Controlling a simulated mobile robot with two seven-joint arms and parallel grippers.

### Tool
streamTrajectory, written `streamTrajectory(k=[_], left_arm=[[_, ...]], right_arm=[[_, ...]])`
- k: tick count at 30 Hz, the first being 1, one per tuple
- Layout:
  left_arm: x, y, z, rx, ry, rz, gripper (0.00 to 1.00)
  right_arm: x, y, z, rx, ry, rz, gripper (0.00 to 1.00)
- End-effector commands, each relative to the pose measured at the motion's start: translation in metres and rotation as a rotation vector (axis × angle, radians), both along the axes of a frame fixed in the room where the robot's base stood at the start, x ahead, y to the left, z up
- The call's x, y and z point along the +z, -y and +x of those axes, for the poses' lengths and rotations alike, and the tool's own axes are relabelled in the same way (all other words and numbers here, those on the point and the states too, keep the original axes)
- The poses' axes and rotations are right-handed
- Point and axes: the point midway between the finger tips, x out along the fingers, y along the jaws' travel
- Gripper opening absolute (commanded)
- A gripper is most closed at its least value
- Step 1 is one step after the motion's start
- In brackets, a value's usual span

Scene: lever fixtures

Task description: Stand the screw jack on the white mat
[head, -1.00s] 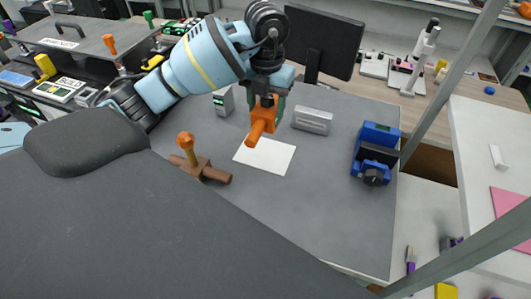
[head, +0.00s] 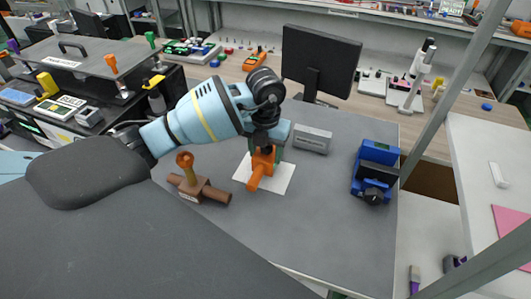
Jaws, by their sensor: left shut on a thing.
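An orange screw jack (head: 257,176) is held by my left gripper (head: 264,153) over the white mat (head: 283,181) on the grey table. The gripper is shut on its upper part. The jack covers the middle of the mat, and I cannot tell whether its lower end touches the mat. The gripper's fingers are partly hidden by the arm and the jack. My right gripper is not in view.
A brown lever fixture (head: 197,188) stands left of the mat. A grey box (head: 312,139) lies behind it to the right. A blue vise-like device (head: 375,172) stands at the table's right side. The table's front right area is clear.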

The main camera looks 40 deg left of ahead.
Motion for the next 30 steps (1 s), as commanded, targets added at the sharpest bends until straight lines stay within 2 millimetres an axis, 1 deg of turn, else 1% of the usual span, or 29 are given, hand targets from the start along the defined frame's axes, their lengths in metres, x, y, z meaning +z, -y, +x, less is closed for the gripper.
streamTrajectory(k=[1,3,9,14,15,19,20,27,30], left_arm=[[-0.0059,0.0001,-0.0003,0.000,-0.001,0.001,0.24],[-0.0088,0.0000,0.0002,-0.001,0.002,0.000,0.24],[-0.0081,0.0000,0.0005,-0.001,0.003,0.001,0.24],[-0.0122,-0.0003,0.0003,0.000,0.002,0.000,0.24],[-0.0128,-0.0002,0.0001,0.000,0.001,0.001,0.57],[-0.0124,-0.0003,0.0000,0.000,0.001,0.001,0.74],[-0.0124,-0.0003,0.0000,0.000,0.001,0.001,0.76],[-0.0122,-0.0002,0.0000,0.000,0.001,0.001,0.76],[-0.0083,-0.0001,0.0003,0.000,0.002,0.000,0.76]], right_arm=[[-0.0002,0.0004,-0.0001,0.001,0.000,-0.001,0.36],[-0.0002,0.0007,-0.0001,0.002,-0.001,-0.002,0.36],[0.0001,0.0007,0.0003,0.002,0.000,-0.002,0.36],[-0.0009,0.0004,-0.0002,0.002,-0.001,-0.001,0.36],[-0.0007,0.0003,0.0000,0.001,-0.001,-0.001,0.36],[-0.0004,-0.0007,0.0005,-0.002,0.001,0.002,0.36],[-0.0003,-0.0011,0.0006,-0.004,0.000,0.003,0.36],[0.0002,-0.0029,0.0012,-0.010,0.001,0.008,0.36],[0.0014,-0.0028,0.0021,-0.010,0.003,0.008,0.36]])
